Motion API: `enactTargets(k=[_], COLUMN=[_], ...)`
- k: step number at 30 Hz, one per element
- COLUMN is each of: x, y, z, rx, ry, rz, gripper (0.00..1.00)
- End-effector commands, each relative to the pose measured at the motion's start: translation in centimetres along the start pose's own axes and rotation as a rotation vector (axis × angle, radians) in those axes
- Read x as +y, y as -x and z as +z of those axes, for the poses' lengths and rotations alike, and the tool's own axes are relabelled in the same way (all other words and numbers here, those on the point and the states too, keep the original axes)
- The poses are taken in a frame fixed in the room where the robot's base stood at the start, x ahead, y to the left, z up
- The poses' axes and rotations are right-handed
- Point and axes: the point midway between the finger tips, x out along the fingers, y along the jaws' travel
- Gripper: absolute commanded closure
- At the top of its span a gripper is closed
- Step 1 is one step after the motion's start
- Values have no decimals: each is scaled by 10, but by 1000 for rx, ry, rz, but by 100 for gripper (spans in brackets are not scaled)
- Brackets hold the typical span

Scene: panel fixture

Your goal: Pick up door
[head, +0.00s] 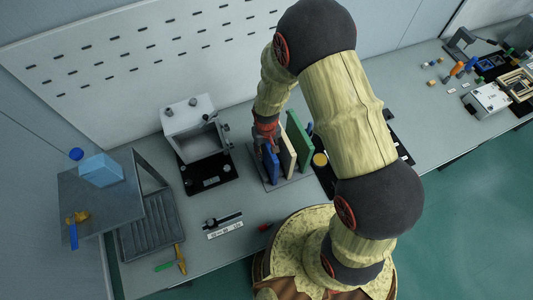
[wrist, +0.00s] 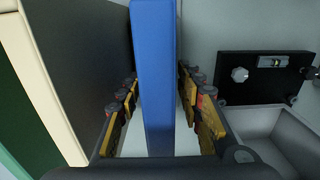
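A blue upright panel (head: 271,164) stands in a rack beside a cream panel (head: 287,154) and a green panel (head: 299,134) in the head view. Which panel is the door is not marked. My gripper (head: 266,138) is over the blue panel, partly hidden by my arm. In the wrist view the blue panel (wrist: 155,80) runs between my two fingers (wrist: 160,100), with narrow pale gaps beside it lower down. The gripper looks open around it. The cream-edged panel (wrist: 50,85) is left of the fingers, with the green one (wrist: 25,130) beyond.
A grey open-fronted box (head: 195,128) on a black base (head: 208,178) stands left of the rack. A slotted tray (head: 150,225) and a shelf with a light-blue block (head: 100,170) are farther left.

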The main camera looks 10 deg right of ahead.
Motion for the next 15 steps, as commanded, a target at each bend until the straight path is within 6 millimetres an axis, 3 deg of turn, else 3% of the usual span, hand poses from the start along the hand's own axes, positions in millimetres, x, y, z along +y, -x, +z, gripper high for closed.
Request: enactTargets(k=[6,15], x=[0,0], y=[-22,-23], z=[0,0], rx=[-1,0], ry=[0,0], rz=[0,0], gripper=[64,66])
